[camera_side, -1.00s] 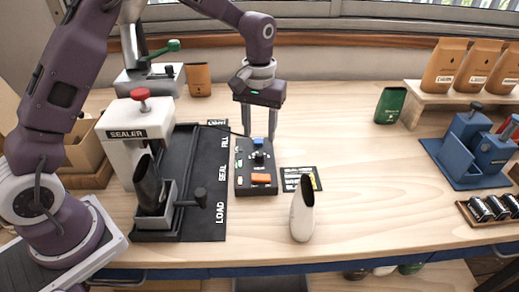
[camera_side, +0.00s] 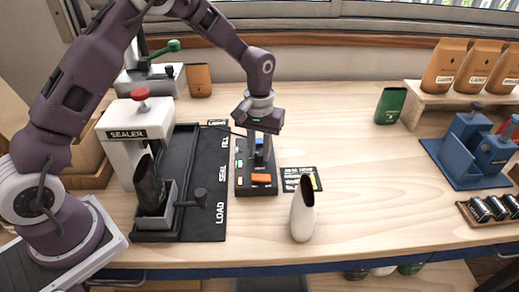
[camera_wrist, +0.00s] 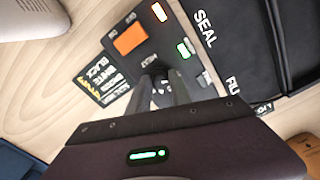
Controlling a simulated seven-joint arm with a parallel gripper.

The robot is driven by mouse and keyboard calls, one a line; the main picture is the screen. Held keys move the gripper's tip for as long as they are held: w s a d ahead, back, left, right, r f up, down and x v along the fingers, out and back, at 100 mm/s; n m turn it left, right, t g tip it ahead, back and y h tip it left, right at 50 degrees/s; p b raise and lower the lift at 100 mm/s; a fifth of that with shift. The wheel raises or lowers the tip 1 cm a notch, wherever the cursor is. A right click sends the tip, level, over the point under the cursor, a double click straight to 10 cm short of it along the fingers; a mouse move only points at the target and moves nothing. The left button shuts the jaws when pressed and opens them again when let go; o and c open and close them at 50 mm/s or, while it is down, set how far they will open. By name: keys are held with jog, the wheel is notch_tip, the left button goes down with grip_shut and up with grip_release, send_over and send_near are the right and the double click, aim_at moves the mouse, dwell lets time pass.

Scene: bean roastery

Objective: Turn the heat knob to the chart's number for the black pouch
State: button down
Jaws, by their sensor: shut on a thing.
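The heat knob (camera_wrist: 161,97) is a small dark knob with white marks on a black control box (camera_side: 243,187). My gripper (camera_side: 259,155) is over the box, pointing down, its fingers shut on the knob. In the wrist view the fingers (camera_wrist: 163,88) flank the knob and hide much of it; its exact setting is unclear. The chart (camera_wrist: 103,82) is a black card with white and yellow lines beside the box, also in the side view (camera_side: 311,178); its numbers are too small to read surely. The black pouch (camera_side: 149,184) stands tilted in the sealer's grey holder.
The white sealer (camera_side: 135,120) with a red knob stands left of the black mat (camera_side: 204,216). A white pouch (camera_side: 302,216) stands front right of the box. An orange button (camera_wrist: 131,38) and lit indicators are on the box. The table's middle right is clear.

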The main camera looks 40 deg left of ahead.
aim_at(260, 154)
jog(key=shift+m, duration=0.4)
jog(key=m, duration=0.5)
jog(key=shift+m, duration=0.3)
jog(key=m, duration=0.5)
jog(key=shift+m, duration=0.4)
jog(key=c, duration=1.2)
grip_release()
notch_tip(260, 154, up, 7)
jog(key=shift+r, duration=0.1)
